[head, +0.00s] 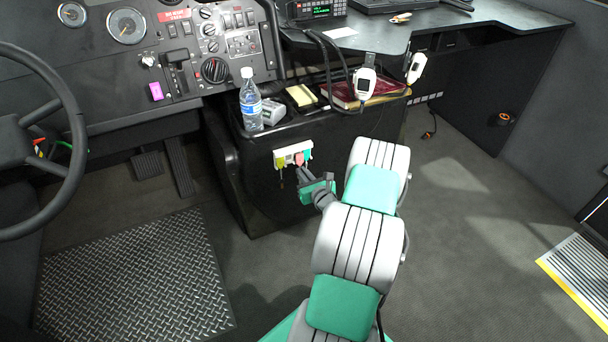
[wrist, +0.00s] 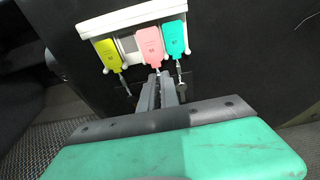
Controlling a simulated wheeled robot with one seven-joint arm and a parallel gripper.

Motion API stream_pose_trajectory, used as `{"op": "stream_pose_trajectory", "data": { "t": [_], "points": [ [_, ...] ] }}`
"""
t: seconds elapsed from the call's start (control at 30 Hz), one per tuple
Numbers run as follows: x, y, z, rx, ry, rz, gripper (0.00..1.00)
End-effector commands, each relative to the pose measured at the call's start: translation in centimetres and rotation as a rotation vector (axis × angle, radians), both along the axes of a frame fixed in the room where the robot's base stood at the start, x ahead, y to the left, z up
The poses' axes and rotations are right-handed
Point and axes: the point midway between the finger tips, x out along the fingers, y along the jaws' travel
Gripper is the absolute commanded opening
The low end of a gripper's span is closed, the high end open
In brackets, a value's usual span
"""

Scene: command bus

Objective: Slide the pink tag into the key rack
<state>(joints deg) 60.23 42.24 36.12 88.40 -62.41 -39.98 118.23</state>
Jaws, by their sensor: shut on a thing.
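The white key rack (head: 291,150) is fixed to the front of the black console, and its bar (wrist: 105,22) fills the top of the wrist view. The pink tag (wrist: 151,44) stands upright at the rack, between a yellow-green tag (wrist: 108,54) at left and a teal tag (wrist: 174,38) at right. It also shows small in the head view (head: 299,159).
A water bottle (head: 250,101) stands on the console above the rack. A red book (head: 350,94) and handsets (head: 365,84) are to its right. Keys hang below the yellow-green and teal tags, close to my fingers. The floor right of my arm is clear.

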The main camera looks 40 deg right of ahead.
Motion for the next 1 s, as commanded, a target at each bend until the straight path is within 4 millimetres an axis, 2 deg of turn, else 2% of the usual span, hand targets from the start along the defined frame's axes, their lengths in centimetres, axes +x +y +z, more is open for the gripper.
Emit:
{"op": "stream_pose_trajectory", "data": {
  "t": [1.0],
  "points": [
    [1.2, -0.4, 0.0, 0.001, 0.000, 0.000, 0.00]
  ]
}}
